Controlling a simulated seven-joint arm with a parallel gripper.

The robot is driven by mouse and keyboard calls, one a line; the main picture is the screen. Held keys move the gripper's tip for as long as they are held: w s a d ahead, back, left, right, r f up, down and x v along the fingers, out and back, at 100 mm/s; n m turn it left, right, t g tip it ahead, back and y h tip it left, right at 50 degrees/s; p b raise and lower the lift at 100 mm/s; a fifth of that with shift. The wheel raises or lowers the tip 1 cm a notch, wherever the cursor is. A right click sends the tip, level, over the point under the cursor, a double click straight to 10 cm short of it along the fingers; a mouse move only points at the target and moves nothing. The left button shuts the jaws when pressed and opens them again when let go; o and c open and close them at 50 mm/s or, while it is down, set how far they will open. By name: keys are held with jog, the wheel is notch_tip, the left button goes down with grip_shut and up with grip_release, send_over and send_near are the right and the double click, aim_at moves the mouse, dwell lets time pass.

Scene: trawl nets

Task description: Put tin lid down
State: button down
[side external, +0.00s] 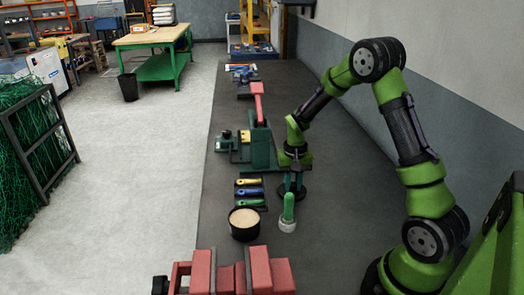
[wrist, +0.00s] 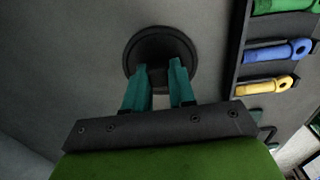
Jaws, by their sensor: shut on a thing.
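The tin lid is a round black disc with a small knob. It fills the upper middle of the wrist view (wrist: 183,47) and shows as a dark disc under my gripper in the side view (side external: 301,194). My gripper (wrist: 158,76) has its teal fingers shut on the lid's knob; it also shows in the side view (side external: 292,181). The lid looks level, at or close over the grey bench top; I cannot tell whether it touches. The open black tin (side external: 233,229), with beige contents, stands nearer the camera and to the left of the lid.
A green-handled upright thing with a white base (side external: 288,210) stands just in front of the lid. A dark tray (wrist: 236,60) of coloured handles lies beside it. A green machine (side external: 262,148) stands behind, and red blocks (side external: 258,272) are in front. Bare bench (side external: 340,170) lies right.

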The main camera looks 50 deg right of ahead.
aim_at(293, 184)
jog(key=c, duration=0.9)
grip_release()
jog(key=shift+f, duration=0.1)
jog(key=shift+c, duration=0.2)
notch_tip(293, 184, up, 12)
jog(key=s+a+r+n+t+y, duration=0.1)
jog(key=s+a+r+n+t, duration=0.1)
jog(key=s+a+r, duration=0.3)
jog(key=s+a+r+n+t+y, duration=0.1)
jog(key=s+a+r+n+t, duration=0.2)
jog(key=s+a, duration=0.7)
jog(key=a+r+t, duration=0.2)
jog(key=a+r, duration=0.1)
jog(key=shift+a+r, duration=0.15)
jog(key=shift+a, duration=0.1)
